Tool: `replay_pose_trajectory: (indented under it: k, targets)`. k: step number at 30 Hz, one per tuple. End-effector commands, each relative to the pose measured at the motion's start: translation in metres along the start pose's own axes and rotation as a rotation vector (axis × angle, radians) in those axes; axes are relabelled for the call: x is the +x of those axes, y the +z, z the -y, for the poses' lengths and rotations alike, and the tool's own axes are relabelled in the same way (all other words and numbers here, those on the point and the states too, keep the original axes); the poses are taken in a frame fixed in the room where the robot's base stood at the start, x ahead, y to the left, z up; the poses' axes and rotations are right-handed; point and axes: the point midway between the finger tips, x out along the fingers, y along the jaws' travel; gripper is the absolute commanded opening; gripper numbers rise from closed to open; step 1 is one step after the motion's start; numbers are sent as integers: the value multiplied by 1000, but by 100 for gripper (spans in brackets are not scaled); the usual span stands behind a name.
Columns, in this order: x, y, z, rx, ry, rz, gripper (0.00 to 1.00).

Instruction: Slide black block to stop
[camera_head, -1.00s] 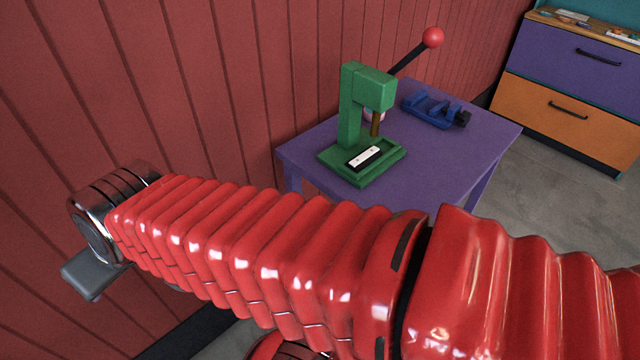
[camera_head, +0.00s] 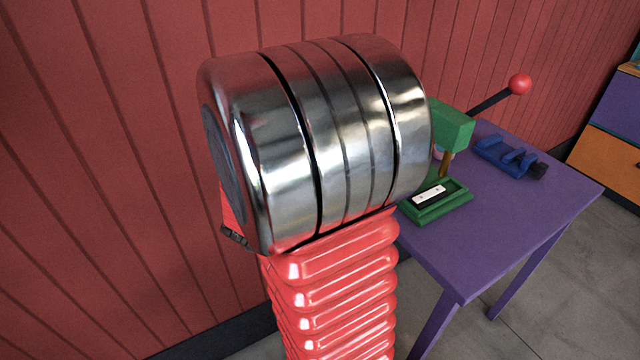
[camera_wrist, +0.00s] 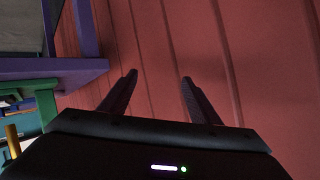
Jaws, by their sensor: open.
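The black block (camera_head: 541,171) is a small dark piece at the right end of a blue slide fixture (camera_head: 500,155) on the purple table. It is too small in the head view to tell its gap to any stop. My gripper shows in the wrist view (camera_wrist: 158,86), with its two dark fingers apart and nothing between them. It faces the red plank wall, away from the block. In the head view my own arm hides the gripper.
A green press (camera_head: 452,127) with a red-knobbed lever (camera_head: 520,84) stands beside the fixture, partly behind my arm. A white piece (camera_head: 429,194) lies in its base. The purple table (camera_head: 530,212) has clear room in front. A drawer cabinet (camera_head: 612,160) stands at the right.

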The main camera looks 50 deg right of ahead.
Motion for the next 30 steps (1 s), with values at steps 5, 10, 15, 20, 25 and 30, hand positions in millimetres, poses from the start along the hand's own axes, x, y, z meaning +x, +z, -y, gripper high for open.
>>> replay_pose_trajectory:
  k: [5, 10, 15, 20, 25, 30]
  targets:
    - [23, -17, -89, 24, 257, -170, 57]
    - [16, -33, -174, -5, 512, -335, 57]
    - [-8, -45, -234, -69, 726, -470, 57]
    - [-24, -50, -257, -110, 822, -531, 57]
    - [-26, -51, -259, -116, 833, -541, 57]
    - [-26, -51, -258, -115, 831, -541, 57]
